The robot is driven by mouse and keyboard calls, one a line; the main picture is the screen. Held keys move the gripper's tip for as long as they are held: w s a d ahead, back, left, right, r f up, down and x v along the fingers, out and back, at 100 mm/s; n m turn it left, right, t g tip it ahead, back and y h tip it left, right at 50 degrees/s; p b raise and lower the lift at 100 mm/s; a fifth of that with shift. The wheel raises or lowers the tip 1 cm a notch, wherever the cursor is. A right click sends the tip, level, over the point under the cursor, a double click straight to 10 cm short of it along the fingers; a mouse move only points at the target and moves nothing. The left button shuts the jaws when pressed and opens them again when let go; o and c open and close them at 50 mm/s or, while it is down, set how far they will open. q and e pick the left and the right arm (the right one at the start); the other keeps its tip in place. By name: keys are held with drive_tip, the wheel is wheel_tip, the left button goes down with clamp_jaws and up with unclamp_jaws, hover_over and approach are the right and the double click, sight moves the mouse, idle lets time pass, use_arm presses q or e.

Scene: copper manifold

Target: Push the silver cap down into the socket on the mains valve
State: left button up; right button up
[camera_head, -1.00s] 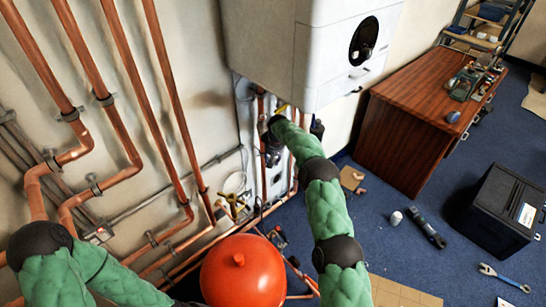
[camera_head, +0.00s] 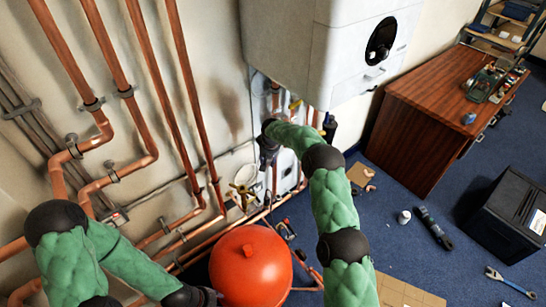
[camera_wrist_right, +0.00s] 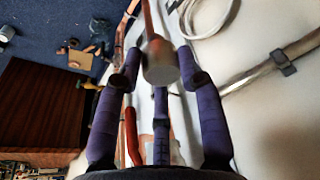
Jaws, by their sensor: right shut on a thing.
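The silver cap (camera_wrist_right: 160,64) shows in the right wrist view as a short grey cylinder between my right fingertips. My right gripper (camera_wrist_right: 158,72) is shut on it. In the head view my right gripper (camera_head: 267,160) is below the white boiler, in front of the pipes, and the cap cannot be made out there. A brass-coloured valve (camera_head: 243,190) sits low on the wall, left of and below that gripper; I cannot tell whether it is the mains valve. No socket can be made out. My left gripper (camera_head: 210,297) is at the bottom edge beside the red tank; its fingers are unclear.
The white boiler (camera_head: 330,50) hangs above my right arm. Copper pipes (camera_head: 180,100) run down the wall at left. The red tank (camera_head: 251,267) stands below.

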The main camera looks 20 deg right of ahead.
drive_tip(key=s+a+f+b, duration=0.1)
drive_tip(key=a+f, duration=0.1)
drive_tip(key=a, duration=0.4)
drive_tip(key=s+a+f+b, duration=0.2)
drive_tip(key=a, duration=0.4)
drive_tip(key=shift+s+a+b, duration=0.15)
drive_tip(key=shift+a+b, duration=0.15)
drive_tip(key=shift+a, duration=0.05)
idle(0.6)
drive_tip(key=shift+f, duration=0.15)
idle(0.5)
drive_tip(key=shift+s+b+x, duration=0.15)
drive_tip(key=shift+b+x, duration=0.2)
drive_tip(key=shift+x, duration=0.25)
drive_tip(key=shift+s+b+x, duration=0.15)
drive_tip(key=shift+b+x, duration=0.2)
drive_tip(key=shift+x, duration=0.25)
drive_tip(key=shift+f, duration=0.1)
idle(0.4)
drive_tip(key=shift+f+b, duration=0.75)
drive_tip(key=shift+b, duration=0.05)
